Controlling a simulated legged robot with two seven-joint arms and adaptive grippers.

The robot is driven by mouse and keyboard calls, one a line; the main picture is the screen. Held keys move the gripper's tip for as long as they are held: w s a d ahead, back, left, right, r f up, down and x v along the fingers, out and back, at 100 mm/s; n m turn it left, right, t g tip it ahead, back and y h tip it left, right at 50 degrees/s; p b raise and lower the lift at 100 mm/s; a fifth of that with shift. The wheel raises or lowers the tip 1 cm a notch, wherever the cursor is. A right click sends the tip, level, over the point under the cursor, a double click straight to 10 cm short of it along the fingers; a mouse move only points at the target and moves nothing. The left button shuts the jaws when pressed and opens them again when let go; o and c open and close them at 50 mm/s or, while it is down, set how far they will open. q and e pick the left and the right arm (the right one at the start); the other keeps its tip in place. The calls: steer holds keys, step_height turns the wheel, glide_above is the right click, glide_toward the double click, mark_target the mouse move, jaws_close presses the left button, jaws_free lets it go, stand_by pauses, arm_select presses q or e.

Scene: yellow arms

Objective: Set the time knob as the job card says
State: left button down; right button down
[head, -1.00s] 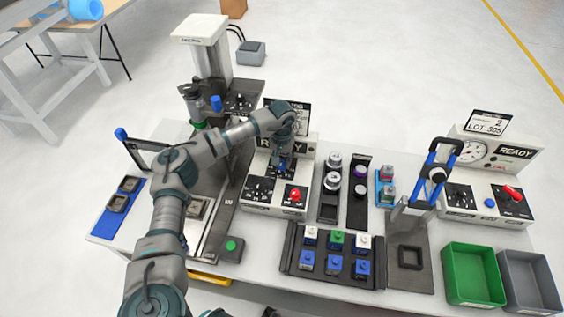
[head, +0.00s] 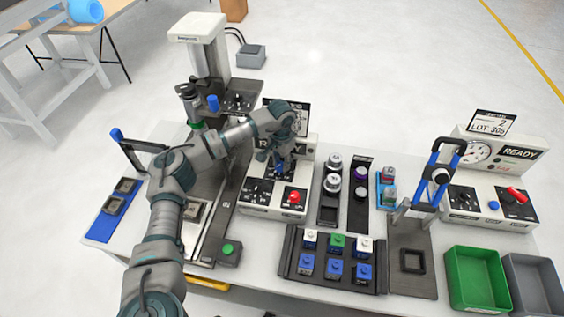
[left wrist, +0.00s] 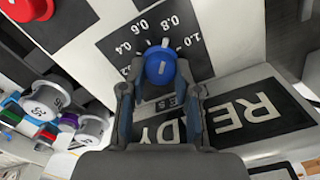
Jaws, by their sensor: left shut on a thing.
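My left gripper (head: 282,164) reaches down over the middle control box (head: 273,208). In the left wrist view the gripper (left wrist: 161,92) is shut on a blue knob (left wrist: 160,66), one finger on each side. The dial (left wrist: 117,45) around the knob reads 0.4, 0.6, 0.8 and 1.0. Its name is mostly hidden; only "ES" shows, so I cannot tell which knob this is. The knob's exact setting is unclear. A card (head: 301,112) behind the box is mostly covered by my arm and unreadable. My right gripper is out of view.
A red button (head: 294,197) and a second dial (head: 258,191) sit on the same box. Spools (head: 333,173) stand right of it. A tray of blocks (head: 334,285) lies in front. Another box (head: 492,205) carries a card (head: 490,123) reading "2 LOT 305".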

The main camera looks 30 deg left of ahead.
mark_target(280, 163)
arm_select(q)
steer(key=shift+a+r, duration=0.1)
steer(key=c, duration=0.8)
jaws_free()
steer(key=shift+c, duration=0.2)
steer(key=shift+s, duration=0.1)
step_height(280, 163, up, 12)
steer(key=shift+a, duration=0.1)
